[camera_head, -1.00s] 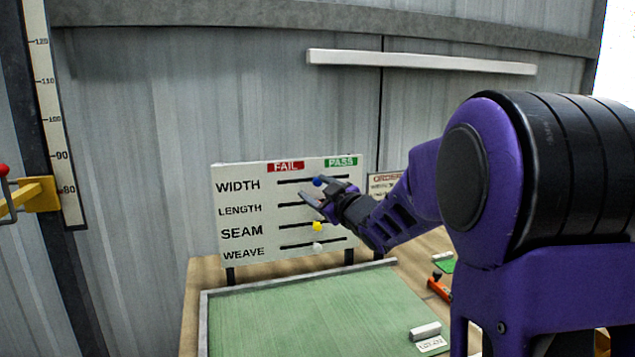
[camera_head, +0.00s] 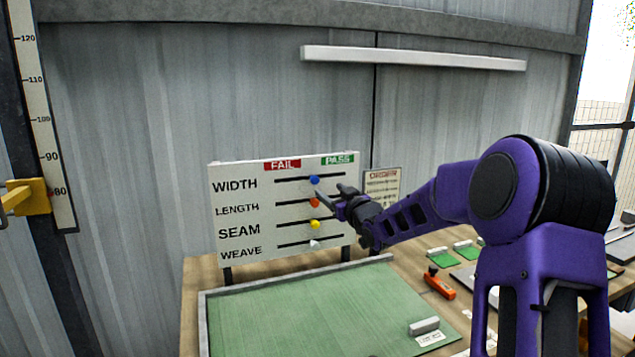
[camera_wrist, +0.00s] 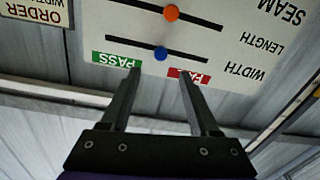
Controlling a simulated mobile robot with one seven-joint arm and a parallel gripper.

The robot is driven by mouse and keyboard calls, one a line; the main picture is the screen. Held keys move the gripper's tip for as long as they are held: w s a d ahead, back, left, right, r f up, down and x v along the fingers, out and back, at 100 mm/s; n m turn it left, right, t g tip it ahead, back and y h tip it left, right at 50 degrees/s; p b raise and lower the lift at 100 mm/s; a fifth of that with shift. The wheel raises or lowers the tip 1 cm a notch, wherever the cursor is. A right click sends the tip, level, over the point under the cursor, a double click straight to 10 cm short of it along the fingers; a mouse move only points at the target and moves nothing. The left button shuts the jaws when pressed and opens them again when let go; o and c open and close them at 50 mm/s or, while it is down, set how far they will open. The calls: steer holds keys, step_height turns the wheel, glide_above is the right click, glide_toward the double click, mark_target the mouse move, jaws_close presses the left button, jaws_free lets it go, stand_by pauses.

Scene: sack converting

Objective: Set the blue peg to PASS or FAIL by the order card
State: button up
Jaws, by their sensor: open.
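The white board (camera_head: 235,215) has rows WIDTH, LENGTH, SEAM and WEAVE, each with a dark slot, under a red FAIL label (camera_head: 282,164) and a green PASS label (camera_head: 338,159). The blue peg (camera_head: 314,180) is in the WIDTH slot, near its middle, between the two labels. My gripper (camera_head: 328,193) is open and empty, just in front of the board. In the wrist view, upside down, the blue peg (camera_wrist: 161,53) shows between and beyond the fingertips, not gripped. The order card (camera_head: 382,186) hangs right of the board; its lines are too small to read for certain.
An orange peg (camera_head: 315,203), yellow peg (camera_head: 314,224) and white peg (camera_head: 314,244) are in the lower slots. A green mat (camera_head: 310,310) covers the table below. An orange tool (camera_head: 439,284) and grey block (camera_head: 424,326) lie on the table.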

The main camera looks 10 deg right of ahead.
mark_target(316, 181)
steer(key=p+x, duration=0.1)
steer(key=x, duration=0.8)
steer(key=shift+w+a, duration=0.15)
steer(key=shift+w, duration=0.15)
jaws_close()
stand_by(1.0)
